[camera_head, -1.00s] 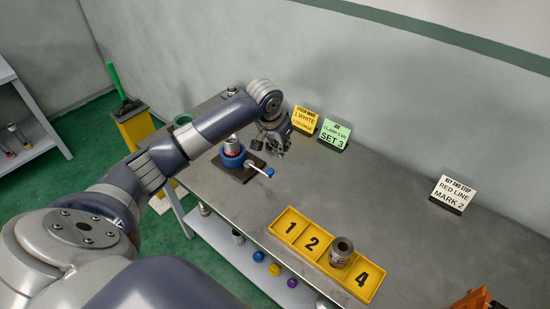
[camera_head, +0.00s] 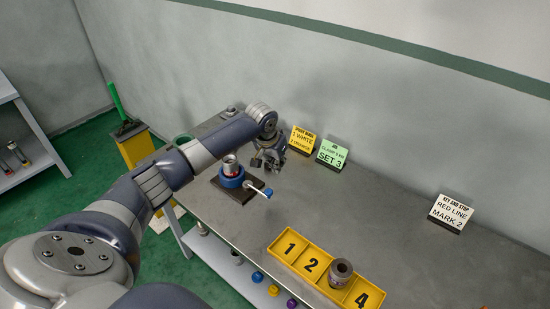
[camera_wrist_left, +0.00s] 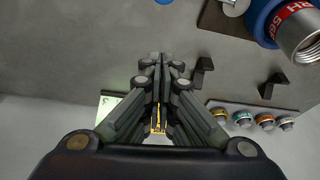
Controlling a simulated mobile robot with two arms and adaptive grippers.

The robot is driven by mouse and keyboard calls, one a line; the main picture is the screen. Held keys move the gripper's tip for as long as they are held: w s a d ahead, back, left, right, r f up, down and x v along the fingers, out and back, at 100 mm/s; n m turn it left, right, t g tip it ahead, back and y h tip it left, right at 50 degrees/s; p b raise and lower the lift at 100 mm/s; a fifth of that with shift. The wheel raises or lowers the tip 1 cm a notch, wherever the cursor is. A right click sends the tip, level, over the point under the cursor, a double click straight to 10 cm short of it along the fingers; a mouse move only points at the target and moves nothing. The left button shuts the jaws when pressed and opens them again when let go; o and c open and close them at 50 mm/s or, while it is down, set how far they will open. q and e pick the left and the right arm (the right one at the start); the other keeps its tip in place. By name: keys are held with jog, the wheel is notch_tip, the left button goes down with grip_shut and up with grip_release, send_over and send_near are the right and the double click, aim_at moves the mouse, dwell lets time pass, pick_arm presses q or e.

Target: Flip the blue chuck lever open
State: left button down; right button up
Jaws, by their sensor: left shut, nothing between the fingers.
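The blue chuck (camera_head: 231,180) stands on a dark base plate at the far left part of the bench, with a silver pipe (camera_head: 230,164) upright in it. Its lever (camera_head: 256,189) sticks out to the lower right, with a light shaft and a blue tip. My left gripper (camera_head: 272,163) is shut and empty, behind and right of the chuck, apart from the lever. In the left wrist view the shut fingers (camera_wrist_left: 157,62) point at bare bench. The chuck (camera_wrist_left: 262,18) and red-banded pipe (camera_wrist_left: 301,32) are at upper right; a blue bit shows at the top edge. My right gripper is out of view.
A yellow numbered tray (camera_head: 290,246) holds a grey and brown fitting (camera_head: 340,273). Yellow (camera_head: 301,140), green (camera_head: 331,154) and white (camera_head: 451,211) sign cards stand along the wall. The bench between cards and tray is clear.

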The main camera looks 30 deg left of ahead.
pick_arm(q)
jog(key=f+p, duration=0.1)
jog(key=s+f+p, duration=0.1)
jog(key=f, duration=0.1)
jog(key=s+f+p, duration=0.1)
jog(key=shift+s+f, duration=0.25)
jog(key=shift+f, duration=0.25)
jog(key=shift+d, duration=0.1)
